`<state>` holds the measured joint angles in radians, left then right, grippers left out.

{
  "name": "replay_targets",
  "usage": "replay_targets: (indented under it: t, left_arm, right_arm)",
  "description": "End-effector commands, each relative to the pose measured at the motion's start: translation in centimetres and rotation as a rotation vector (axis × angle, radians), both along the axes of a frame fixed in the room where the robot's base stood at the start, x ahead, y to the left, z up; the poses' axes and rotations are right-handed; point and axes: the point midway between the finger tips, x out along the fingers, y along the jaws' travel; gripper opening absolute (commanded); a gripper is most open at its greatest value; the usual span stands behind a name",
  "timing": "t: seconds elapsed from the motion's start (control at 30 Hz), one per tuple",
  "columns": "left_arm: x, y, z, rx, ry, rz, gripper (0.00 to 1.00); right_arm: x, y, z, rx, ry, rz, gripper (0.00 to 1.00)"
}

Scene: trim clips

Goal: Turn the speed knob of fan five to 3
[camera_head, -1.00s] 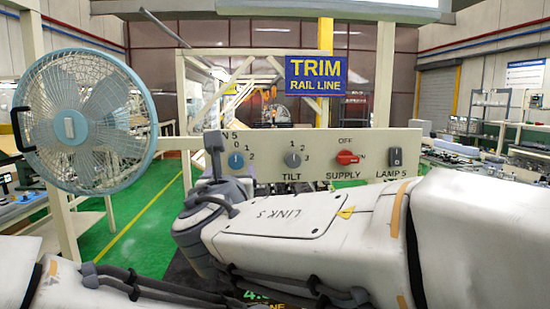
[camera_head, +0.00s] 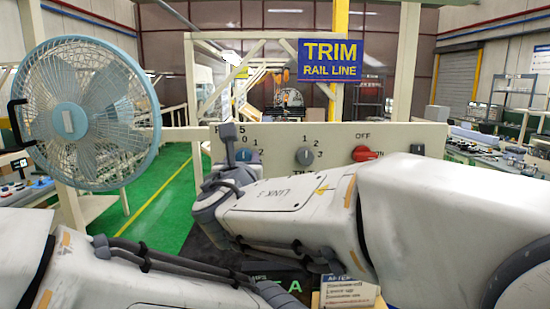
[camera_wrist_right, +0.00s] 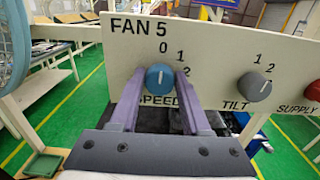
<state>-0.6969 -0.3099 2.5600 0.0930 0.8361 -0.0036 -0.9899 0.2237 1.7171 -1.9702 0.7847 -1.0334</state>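The speed knob of fan five (camera_wrist_right: 159,77) is a blue round knob on a cream panel, under the FAN 5 label. Its white mark points up toward 0. It also shows in the head view (camera_head: 246,155), partly behind my right wrist. My right gripper (camera_wrist_right: 160,86) has its purple fingers apart, one on each side of the knob. I cannot tell whether they touch it. The digits 0, 1 and 2 show; the 3 is not visible. My left arm enters at lower left in the head view, its gripper out of sight.
The grey tilt knob (camera_wrist_right: 254,87) is right of the speed knob, and the red supply knob (camera_wrist_right: 314,89) is farther right. The round fan (camera_head: 82,115) stands at left in the head view. My right arm hides the panel's lower right part.

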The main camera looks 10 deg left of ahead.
Motion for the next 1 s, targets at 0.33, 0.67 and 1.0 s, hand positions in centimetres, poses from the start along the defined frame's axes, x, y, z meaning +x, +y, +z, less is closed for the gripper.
replay_targets:
  t: [0.33, 0.67, 1.0]
  left_arm:
    - [0.0, 0.0, -0.8, 0.000, 0.000, 0.001, 0.00]
    - [0.0, 0.0, -4.8, 0.000, 0.001, 0.007, 0.00]
    - [0.0, 0.0, -9.8, 0.000, 0.000, 0.004, 0.00]
  right_arm:
    - [0.0, 0.0, -0.2, 0.027, 0.007, -0.001, 0.00]
    - [0.0, -0.1, -0.6, 0.214, 0.058, 0.000, 0.00]
    - [0.0, -0.2, -0.7, 0.520, 0.147, 0.001, 0.00]
